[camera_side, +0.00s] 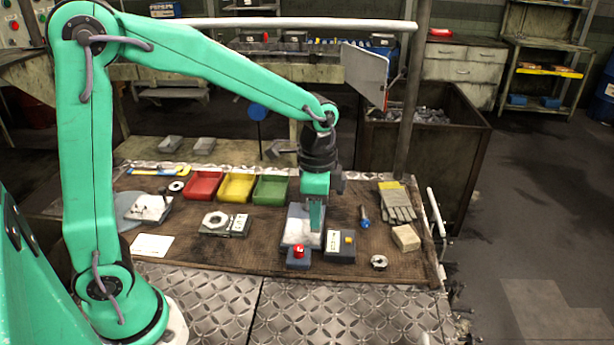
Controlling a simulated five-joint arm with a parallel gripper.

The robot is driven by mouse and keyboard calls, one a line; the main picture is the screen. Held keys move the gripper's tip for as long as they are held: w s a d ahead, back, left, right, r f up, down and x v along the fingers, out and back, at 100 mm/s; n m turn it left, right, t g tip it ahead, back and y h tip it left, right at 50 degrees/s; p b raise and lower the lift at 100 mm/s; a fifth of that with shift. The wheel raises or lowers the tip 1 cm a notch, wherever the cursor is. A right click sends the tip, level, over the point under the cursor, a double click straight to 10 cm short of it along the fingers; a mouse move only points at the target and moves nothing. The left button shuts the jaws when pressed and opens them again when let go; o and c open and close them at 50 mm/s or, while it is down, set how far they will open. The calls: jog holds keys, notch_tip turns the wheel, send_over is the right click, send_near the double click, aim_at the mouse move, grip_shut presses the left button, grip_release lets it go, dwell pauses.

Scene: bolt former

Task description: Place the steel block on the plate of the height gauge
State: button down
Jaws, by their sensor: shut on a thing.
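My gripper (316,217) points straight down at the right of centre of the bench, in front of the green bin. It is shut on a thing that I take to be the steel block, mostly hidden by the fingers. The fingers are over a pale plate (294,231), which I take for the height gauge's plate. Beside it is a dark box (340,247) with a white display and a yellow button. A red button on a blue base (298,257) sits in front. I cannot tell whether the held thing touches the plate.
Red (202,186), yellow (236,188) and green (271,190) bins stand left of my gripper. A device with a ring-shaped part (216,220) lies further left. Gloves (397,206), a tan block (406,238), a blue-headed tool (364,217) and a metal ring (379,262) lie right.

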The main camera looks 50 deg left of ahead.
jog(key=w+a+f, duration=0.1)
jog(key=a+f, duration=0.1)
jog(key=a, duration=0.1)
jog(key=w+a+f, duration=0.2)
jog(key=a, duration=0.2)
jog(key=w+a+f, duration=0.2)
jog(key=a, duration=0.1)
jog(key=shift+a+f, duration=0.25)
jog(key=shift+f, duration=0.15)
jog(key=shift+f, duration=0.1)
jog(key=shift+f, duration=1.95)
jog(key=shift+f, duration=0.1)
jog(key=c, duration=1.1)
grip_release()
notch_tip(320, 180, up, 12)
jog(key=shift+r, duration=0.15)
